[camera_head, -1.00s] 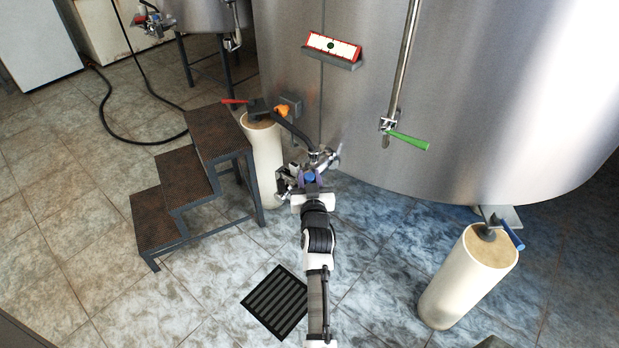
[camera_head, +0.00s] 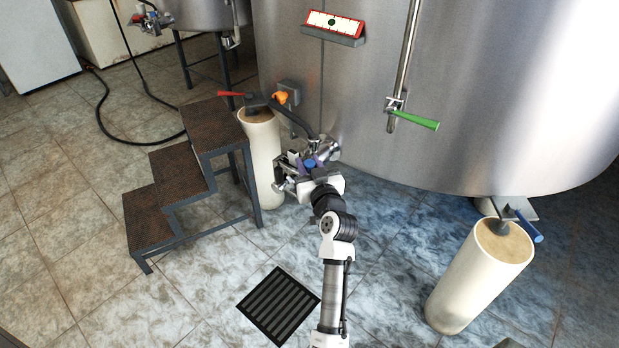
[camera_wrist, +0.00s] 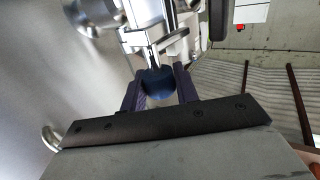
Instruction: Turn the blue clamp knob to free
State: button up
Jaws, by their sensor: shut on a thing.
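The blue clamp knob (camera_wrist: 158,86) shows in the wrist view between the two dark fingers of my gripper (camera_wrist: 156,92). The fingers are shut on it from both sides. The knob sits at the end of a metal stem on a steel clamp fitting (camera_wrist: 140,35). In the head view my gripper (camera_head: 308,168) is at the steel outlet fitting low on the tank front, where a small patch of blue shows. My gripper body hides part of the fitting there. How far the knob has turned cannot be told.
The large steel tank (camera_head: 470,60) rises behind the fitting. A dark stepped platform (camera_head: 170,165) and a cream pillar (camera_head: 262,160) stand to the left. A red handle (camera_head: 232,94), an orange knob (camera_head: 280,97) and a green handle (camera_head: 415,120) are nearby. A floor drain (camera_head: 279,305) lies in front.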

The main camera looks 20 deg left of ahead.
jog(key=n+g+y+b, duration=0.1)
jog(key=b, duration=0.1)
jog(key=n+g+y+b, duration=0.1)
jog(key=b, duration=0.2)
jog(key=n+g+y+b, duration=0.1)
jog(key=g+y+b, duration=0.1)
jog(key=b, duration=0.1)
jog(key=shift+w+d+f+n, duration=0.1)
jog(key=shift+w+f+n, duration=0.05)
jog(key=shift+f+n, duration=0.15)
jog(key=n+g+y+b, duration=0.2)
jog(key=n+g+b, duration=0.1)
jog(key=g+b, duration=0.1)
jog(key=shift+r+g+b, duration=0.1)
jog(key=shift+g+b, duration=0.3)
jog(key=shift+g, duration=0.1)
jog(key=n+g+b, duration=0.1)
jog(key=n+g, duration=0.1)
jog(key=g, duration=0.1)
jog(key=n+g+y+b, duration=0.1)
jog(key=n+g+b, duration=0.1)
jog(key=n+g, duration=0.1)
jog(key=shift+r+g, duration=0.15)
jog(key=shift+g, duration=0.35)
jog(key=shift+n+g+h+b, duration=0.8)
jog(key=shift+n+g, duration=1)
jog(key=shift+g, duration=1)
jog(key=shift+a, duration=0.2)
jog(key=o, duration=0.9)
jog(key=shift+o, duration=0.2)
